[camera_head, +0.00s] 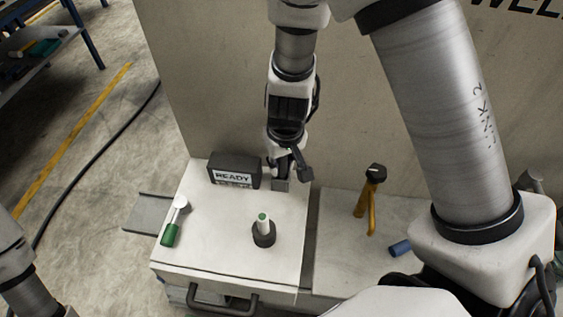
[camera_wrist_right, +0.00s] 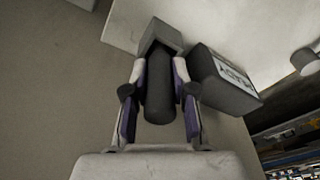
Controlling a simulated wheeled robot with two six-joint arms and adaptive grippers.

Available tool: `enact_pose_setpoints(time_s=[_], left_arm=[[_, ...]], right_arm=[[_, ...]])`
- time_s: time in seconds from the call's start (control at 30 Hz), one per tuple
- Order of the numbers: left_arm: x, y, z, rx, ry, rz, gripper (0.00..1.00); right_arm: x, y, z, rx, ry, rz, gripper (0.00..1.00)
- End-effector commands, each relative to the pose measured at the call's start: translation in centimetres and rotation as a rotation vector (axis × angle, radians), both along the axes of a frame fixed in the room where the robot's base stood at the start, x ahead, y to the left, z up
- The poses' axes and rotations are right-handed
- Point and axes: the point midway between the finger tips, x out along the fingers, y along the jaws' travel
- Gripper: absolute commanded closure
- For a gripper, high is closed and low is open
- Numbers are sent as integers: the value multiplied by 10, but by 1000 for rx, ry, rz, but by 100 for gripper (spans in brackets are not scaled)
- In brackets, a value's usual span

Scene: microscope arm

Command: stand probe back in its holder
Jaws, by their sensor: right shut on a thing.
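My right gripper (camera_head: 284,171) is at the far right corner of the white bench top. In the right wrist view its purple-padded fingers (camera_wrist_right: 159,72) are shut on a dark cylinder, which looks like the probe (camera_wrist_right: 158,98). The cylinder's far end meets a grey square block, which looks like the holder (camera_wrist_right: 162,36). The block also shows under the gripper in the head view (camera_head: 281,185). I cannot tell how deep the probe sits in it. In the head view the gripper hides most of the probe. My left gripper is out of view.
A black READY sign (camera_head: 234,171) stands close beside the gripper; it also shows in the wrist view (camera_wrist_right: 222,80). A green-handled tool (camera_head: 172,228) and a black-based stand (camera_head: 263,237) are on the bench top. A yellow stand (camera_head: 369,200) is to the right.

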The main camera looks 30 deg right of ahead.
Motion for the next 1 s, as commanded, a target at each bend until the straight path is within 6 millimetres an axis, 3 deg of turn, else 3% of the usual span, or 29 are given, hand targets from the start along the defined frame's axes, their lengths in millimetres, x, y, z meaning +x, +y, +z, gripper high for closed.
enact_pose_setpoints(time_s=[0.07, 0.1, 0.13, 0.43, 0.57, 0.77, 1.0], left_arm=[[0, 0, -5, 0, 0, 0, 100], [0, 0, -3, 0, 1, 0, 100], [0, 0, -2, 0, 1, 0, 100], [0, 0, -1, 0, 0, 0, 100], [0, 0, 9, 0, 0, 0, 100], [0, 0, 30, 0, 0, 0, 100], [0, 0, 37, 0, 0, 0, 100]], right_arm=[[0, 0, -4, 0, 0, 1, 100], [0, 0, -2, 0, 0, 1, 60], [0, 0, -2, 0, 0, 0, 50], [0, 0, -1, 0, 0, 0, 49], [0, 0, 11, 0, -2, 1, 49], [-6, 0, 61, 0, -4, 2, 49], [-13, 1, 111, 0, -3, 1, 49]])
